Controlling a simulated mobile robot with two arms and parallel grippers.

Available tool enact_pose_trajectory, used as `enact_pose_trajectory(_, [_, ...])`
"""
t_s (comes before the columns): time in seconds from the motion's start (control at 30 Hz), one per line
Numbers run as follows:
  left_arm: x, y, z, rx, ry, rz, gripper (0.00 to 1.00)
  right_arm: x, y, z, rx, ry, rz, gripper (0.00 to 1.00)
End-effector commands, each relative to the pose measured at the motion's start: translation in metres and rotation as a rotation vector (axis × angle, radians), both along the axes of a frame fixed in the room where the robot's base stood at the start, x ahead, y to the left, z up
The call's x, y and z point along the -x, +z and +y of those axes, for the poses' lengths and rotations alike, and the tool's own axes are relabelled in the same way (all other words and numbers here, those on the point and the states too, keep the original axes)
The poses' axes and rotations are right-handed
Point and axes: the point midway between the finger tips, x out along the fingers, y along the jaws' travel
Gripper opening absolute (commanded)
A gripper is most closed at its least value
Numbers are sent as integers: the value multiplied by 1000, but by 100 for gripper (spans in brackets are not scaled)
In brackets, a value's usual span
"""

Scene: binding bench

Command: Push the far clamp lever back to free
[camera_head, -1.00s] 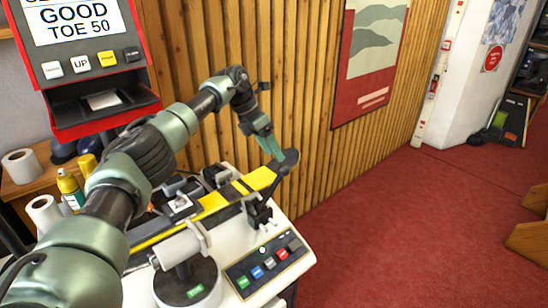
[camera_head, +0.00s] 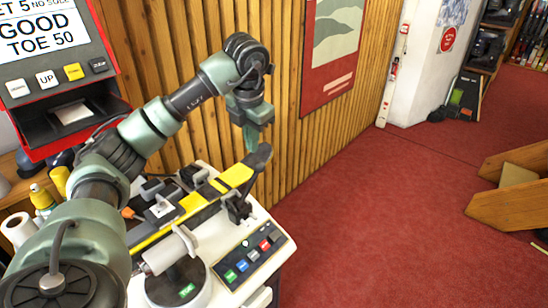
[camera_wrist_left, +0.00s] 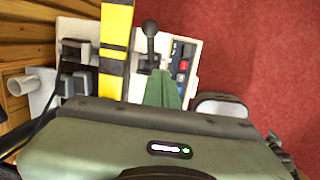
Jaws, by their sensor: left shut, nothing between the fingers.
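The far clamp (camera_head: 238,207) is a black clamp at the near side of the yellow and black ski (camera_head: 205,197), toward its tip. In the left wrist view a black lever with a ball knob (camera_wrist_left: 150,28) stands beside the ski (camera_wrist_left: 115,50). My left gripper (camera_head: 252,142) is shut and empty, its green fingers pointing down above the ski near the dark tip. In the left wrist view its fingers (camera_wrist_left: 162,90) show just below the lever; I cannot tell whether they touch it. My right gripper is out of view.
A panel with coloured buttons (camera_head: 250,256) lies on the white bench near the clamp. A round base with a white roller (camera_head: 168,254) stands at the left. The red display machine (camera_head: 60,75) and wooden wall (camera_head: 285,100) border the bench.

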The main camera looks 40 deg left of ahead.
Motion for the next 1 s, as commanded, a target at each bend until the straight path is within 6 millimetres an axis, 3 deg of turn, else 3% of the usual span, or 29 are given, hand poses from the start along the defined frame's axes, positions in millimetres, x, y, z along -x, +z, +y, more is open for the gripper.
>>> enact_pose_trajectory(0.13, [5, -1, 3, -22, 23, -6, 0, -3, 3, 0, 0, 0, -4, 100])
enact_pose_trajectory(0.27, [3, -17, 6, -21, 22, -3, 0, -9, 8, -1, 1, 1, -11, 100])
enact_pose_trajectory(0.63, [-10, -93, 17, -19, 20, -1, 0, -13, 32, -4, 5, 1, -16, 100])
enact_pose_trajectory(0.8, [-31, -101, 26, -16, 22, -7, 0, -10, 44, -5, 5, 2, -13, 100])
enact_pose_trajectory(1.0, [-42, -108, 31, -19, 19, -7, 0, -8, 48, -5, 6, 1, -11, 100])
